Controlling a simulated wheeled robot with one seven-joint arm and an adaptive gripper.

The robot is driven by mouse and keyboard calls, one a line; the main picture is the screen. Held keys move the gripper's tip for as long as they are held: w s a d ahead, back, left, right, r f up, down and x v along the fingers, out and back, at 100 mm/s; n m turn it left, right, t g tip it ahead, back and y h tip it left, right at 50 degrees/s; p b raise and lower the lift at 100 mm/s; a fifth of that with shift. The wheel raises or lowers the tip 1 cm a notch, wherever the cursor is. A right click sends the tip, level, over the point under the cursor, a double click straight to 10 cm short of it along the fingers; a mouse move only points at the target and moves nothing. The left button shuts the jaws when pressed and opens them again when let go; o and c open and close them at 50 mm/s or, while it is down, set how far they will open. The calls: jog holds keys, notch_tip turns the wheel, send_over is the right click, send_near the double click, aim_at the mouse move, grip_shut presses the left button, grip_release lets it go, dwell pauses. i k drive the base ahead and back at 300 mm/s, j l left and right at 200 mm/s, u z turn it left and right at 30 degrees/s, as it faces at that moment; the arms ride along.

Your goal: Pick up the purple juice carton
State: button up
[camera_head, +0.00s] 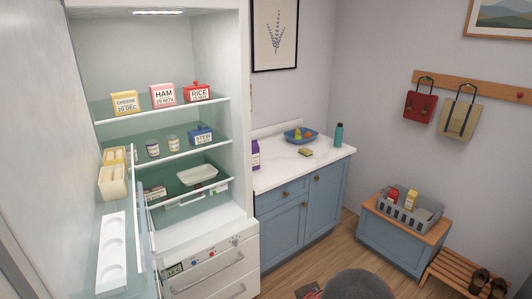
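The purple juice carton (255,155) stands upright on the left end of the white marble counter (290,175), close beside the fridge. It has a white label on its lower part.
The fridge (238,130) stands open, its door shelves at left. On the counter are a blue fruit bowl (290,136), a yellowish sponge-like block (305,152) and a teal bottle (338,135). A grey crate (400,217) sits on a low chest. The counter's front middle is clear.

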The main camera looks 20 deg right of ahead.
aim_at(255, 157)
jog(key=i+l, duration=0.1)
jog(key=l, duration=0.3)
jog(key=i+l, duration=0.1)
jog(key=l, duration=0.25)
jog(key=i+l, duration=0.1)
jog(key=l, duration=0.3)
jog(key=i+l, duration=0.1)
jog(key=l, duration=0.3)
jog(key=i+z, duration=0.25)
jog(key=z, duration=0.15)
jog(key=i+j+z, duration=0.15)
jog(key=z, duration=0.3)
jog(key=i+j+z, duration=0.3)
jog(key=i+j, duration=1.05)
jog(key=j, duration=0.15)
